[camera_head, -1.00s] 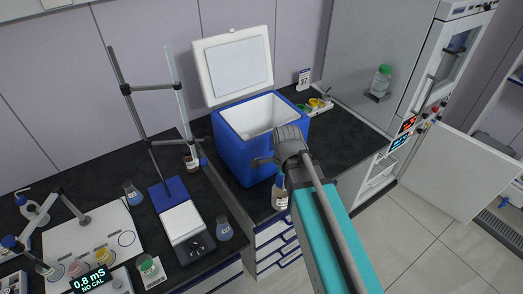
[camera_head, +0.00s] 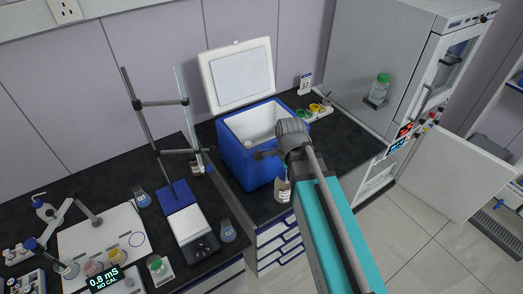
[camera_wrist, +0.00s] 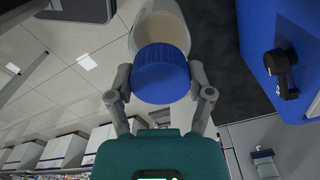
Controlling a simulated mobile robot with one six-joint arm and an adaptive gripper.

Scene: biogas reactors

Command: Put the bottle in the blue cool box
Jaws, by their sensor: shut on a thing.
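The bottle (camera_wrist: 165,24) has a blue screw cap and pale beige contents. In the wrist view my gripper (camera_wrist: 160,88) is shut around the cap, one finger on each side. In the head view the bottle (camera_head: 283,189) hangs upright, partly hidden by my arm, just in front of the cool box's right side. The blue cool box (camera_head: 240,164) stands on the dark bench with its white lid (camera_head: 238,78) open and leaning back. A small pale round shape shows inside it. The box's blue wall with a black latch fills the right of the wrist view (camera_wrist: 300,35).
A stand with rods (camera_head: 143,110), a balance (camera_head: 190,225) and flasks are left of the box. A tray with coloured items (camera_head: 315,111) sits behind it to the right. A grey cabinet (camera_head: 375,45) with an open lower door stands at the right.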

